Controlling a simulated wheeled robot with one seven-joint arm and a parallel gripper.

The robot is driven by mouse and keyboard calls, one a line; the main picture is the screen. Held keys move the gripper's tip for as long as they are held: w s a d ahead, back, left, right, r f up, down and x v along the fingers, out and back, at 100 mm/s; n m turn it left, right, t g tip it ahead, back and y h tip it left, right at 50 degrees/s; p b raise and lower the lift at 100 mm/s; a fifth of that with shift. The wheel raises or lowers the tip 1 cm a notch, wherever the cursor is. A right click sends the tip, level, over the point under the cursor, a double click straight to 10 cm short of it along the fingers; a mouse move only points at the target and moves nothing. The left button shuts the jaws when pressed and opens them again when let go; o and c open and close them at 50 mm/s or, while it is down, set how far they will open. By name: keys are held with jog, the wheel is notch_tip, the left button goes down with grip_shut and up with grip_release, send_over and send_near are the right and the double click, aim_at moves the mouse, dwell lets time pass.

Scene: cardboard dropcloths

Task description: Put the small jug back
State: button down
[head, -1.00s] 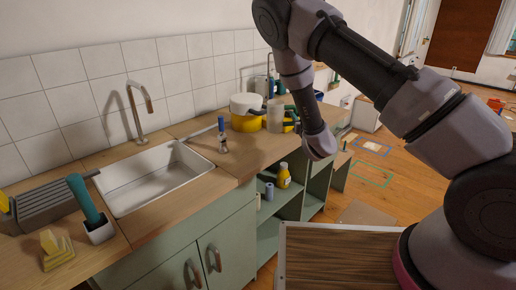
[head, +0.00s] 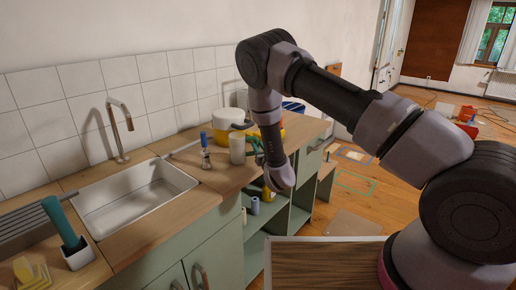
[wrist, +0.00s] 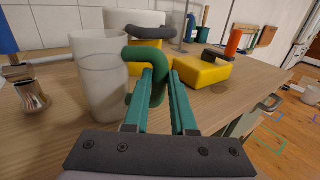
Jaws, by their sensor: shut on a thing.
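The small jug is a pale, whitish cup with a thick green handle. It stands upright in the wrist view (wrist: 98,80) and shows in the head view (head: 237,149) over the counter, right of the sink. My gripper (wrist: 160,82) has teal fingers shut on the jug's green handle, from the handle side. In the head view my gripper (head: 260,158) is just right of the jug, partly hidden by my wrist. I cannot tell whether the jug's base touches the counter.
The sink (head: 135,195) is on the left. Open shelves (head: 256,245) are below the counter.

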jog(key=shift+f, duration=0.2)
jog(key=c, duration=0.7)
grip_release()
jog(key=shift+c, duration=0.2)
